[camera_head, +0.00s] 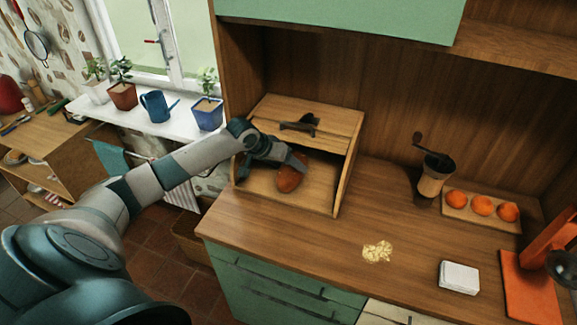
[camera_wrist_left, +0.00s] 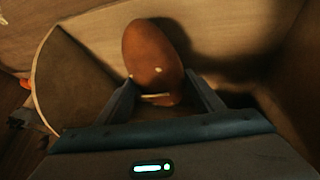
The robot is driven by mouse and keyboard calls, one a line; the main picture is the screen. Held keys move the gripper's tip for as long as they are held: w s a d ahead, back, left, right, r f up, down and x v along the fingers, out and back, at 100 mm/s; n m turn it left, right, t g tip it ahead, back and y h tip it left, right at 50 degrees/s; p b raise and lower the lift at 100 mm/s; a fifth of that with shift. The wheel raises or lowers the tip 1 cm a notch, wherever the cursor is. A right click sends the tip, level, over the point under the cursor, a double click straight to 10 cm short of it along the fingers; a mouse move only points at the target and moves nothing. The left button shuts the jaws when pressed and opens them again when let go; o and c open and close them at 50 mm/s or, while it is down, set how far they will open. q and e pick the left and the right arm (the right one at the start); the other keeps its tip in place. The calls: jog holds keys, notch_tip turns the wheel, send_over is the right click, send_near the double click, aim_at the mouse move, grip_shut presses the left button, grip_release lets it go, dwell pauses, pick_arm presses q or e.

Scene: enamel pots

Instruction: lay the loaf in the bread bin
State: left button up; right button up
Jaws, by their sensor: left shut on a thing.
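The loaf (camera_head: 290,178) is a brown oval at the front of the wooden bread bin (camera_head: 346,172), within its open front. The bin stands on the counter, with a dark handle on its upper part. My left gripper (camera_head: 299,163) reaches into the opening and is shut on the loaf. In the left wrist view the loaf (camera_wrist_left: 152,55) sits between the two fingers (camera_wrist_left: 160,97), its far end beyond the tips. I cannot tell whether the loaf touches the bin's floor.
A coffee grinder (camera_head: 431,180) and a board with orange fruits (camera_head: 482,206) stand to the right. Crumbs (camera_head: 377,251), a white box (camera_head: 459,278) and an orange-red stand (camera_head: 530,290) are on the counter. The counter just right of the bin is clear. Potted plants line the windowsill.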

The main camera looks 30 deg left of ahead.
pick_arm(q)
jog(key=shift+f, duration=0.2)
pick_arm(e)
jog(key=shift+d, duration=0.3)
pick_arm(q)
jog(key=shift+f, duration=0.25)
pick_arm(e)
jog(key=shift+f, duration=0.1)
pick_arm(q)
jog(key=o, duration=1.5)
jog(key=shift+o, duration=0.2)
jog(key=shift+f, duration=0.1)
pick_arm(e)
jog(key=shift+a, duration=0.1)
pick_arm(q)
jog(key=shift+s, duration=0.1)
pick_arm(e)
jog(key=shift+a, duration=0.1)
